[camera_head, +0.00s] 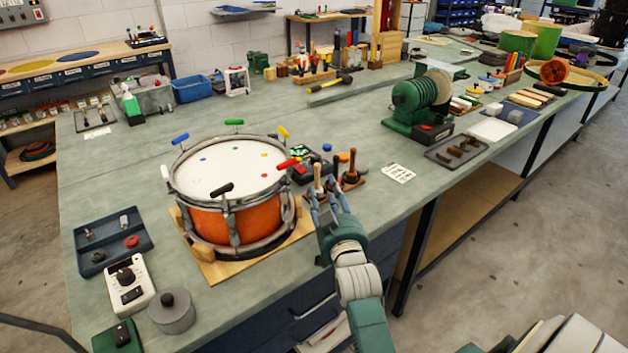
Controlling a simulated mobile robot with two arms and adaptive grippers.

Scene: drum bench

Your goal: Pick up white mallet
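A pale, upright mallet (317,174) stands at the bench's front edge, just right of the drum. It looks like the white mallet, though its lower part is hidden by my fingers. My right gripper (322,193) is at it, with its fingers spread on either side of the lower part. I see no clear contact between fingers and mallet. A darker brown mallet (351,168) stands upright close by on the right. My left gripper is not in view.
An orange drum (213,222) with coloured tuning keys sits on a wooden board left of my gripper. A dark device (313,160) lies behind the mallets. A white label card (398,173) lies to the right.

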